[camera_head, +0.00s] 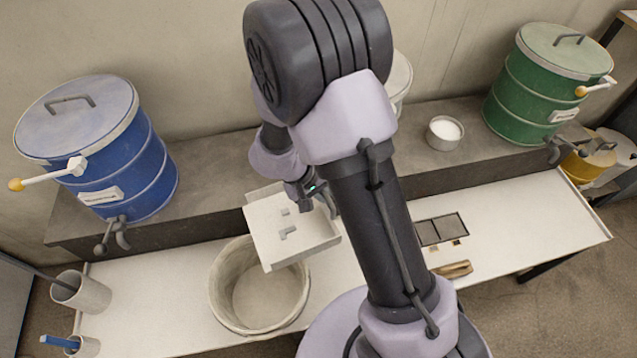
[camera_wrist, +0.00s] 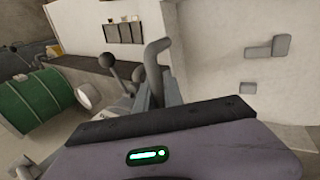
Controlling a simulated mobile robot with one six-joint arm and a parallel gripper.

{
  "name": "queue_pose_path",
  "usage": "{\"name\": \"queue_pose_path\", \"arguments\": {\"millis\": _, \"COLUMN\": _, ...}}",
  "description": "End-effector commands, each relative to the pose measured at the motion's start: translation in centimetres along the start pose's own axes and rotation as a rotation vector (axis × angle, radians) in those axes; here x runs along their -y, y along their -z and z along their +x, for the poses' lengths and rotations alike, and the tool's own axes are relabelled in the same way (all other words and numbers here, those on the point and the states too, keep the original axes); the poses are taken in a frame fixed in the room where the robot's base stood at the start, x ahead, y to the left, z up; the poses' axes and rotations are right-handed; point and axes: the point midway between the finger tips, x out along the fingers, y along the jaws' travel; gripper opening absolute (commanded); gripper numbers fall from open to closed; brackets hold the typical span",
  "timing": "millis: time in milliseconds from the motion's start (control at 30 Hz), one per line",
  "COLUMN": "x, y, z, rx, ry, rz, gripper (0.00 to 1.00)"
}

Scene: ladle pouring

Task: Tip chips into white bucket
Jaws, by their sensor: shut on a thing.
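The white bucket (camera_head: 217,290) stands on the pale bench, open at the top, and its visible inside looks empty. A shallow pale tray (camera_head: 265,240) hangs above its back right rim, overlapping part of the opening. A few grey chips (camera_head: 288,232) lie on the tray floor; they also show in the wrist view (camera_wrist: 268,48), where the tray (camera_wrist: 220,60) fills the right side. My gripper (camera_head: 322,196) is shut at the tray's right back side, partly hidden by my arm. In the wrist view its fingers (camera_wrist: 157,90) are close together by a bent grey rod.
A blue drum (camera_head: 130,165) and a green drum (camera_head: 530,90) stand on the raised back ledge with a small metal pot (camera_head: 444,133). Pale cups (camera_head: 85,292) stand at the left end. A wooden-backed brush (camera_head: 455,269) lies right of my arm.

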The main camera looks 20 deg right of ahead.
Motion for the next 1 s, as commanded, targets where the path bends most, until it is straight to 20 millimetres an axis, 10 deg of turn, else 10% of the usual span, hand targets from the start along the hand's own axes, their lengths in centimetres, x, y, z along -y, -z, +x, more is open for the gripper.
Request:
{"name": "queue_pose_path", "arguments": {"millis": 400, "x": -1.3, "y": -4.7, "z": -2.4, "rx": -0.036, "ry": 0.018, "rz": -0.083, "gripper": 0.0}}
{"name": "queue_pose_path", "arguments": {"millis": 1000, "x": 1.1, "y": -4.9, "z": -0.8, "rx": -0.047, "ry": -0.127, "rz": -0.077, "gripper": 0.0}}
